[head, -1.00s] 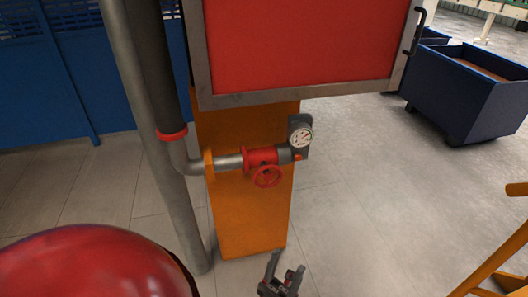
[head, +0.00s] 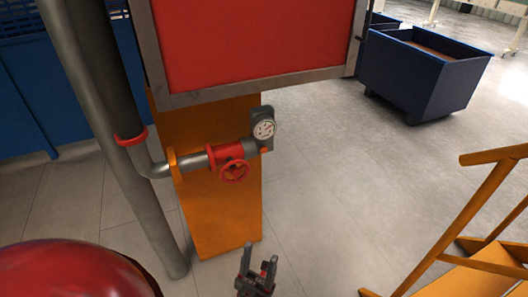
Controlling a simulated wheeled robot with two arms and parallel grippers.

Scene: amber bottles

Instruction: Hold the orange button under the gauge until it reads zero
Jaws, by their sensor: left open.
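The round white-faced gauge (head: 264,129) sits in a dark housing at the right end of a pipe with a red valve body. Its reading is too small to tell. The small orange button (head: 264,150) shows just under the gauge. A red handwheel (head: 235,171) hangs from the valve to the lower left of the gauge. My left gripper (head: 258,262) is at the bottom of the head view, well below the gauge and button. Its two fingers point up and stand apart, with nothing between them. My right gripper is not in view.
An orange post (head: 222,215) stands behind the valve, under a red panel (head: 255,45) with a grey frame. Grey pipes (head: 75,110) run down on the left. A dark blue cart (head: 415,80) and orange stairs (head: 480,265) are on the right. The floor between is clear.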

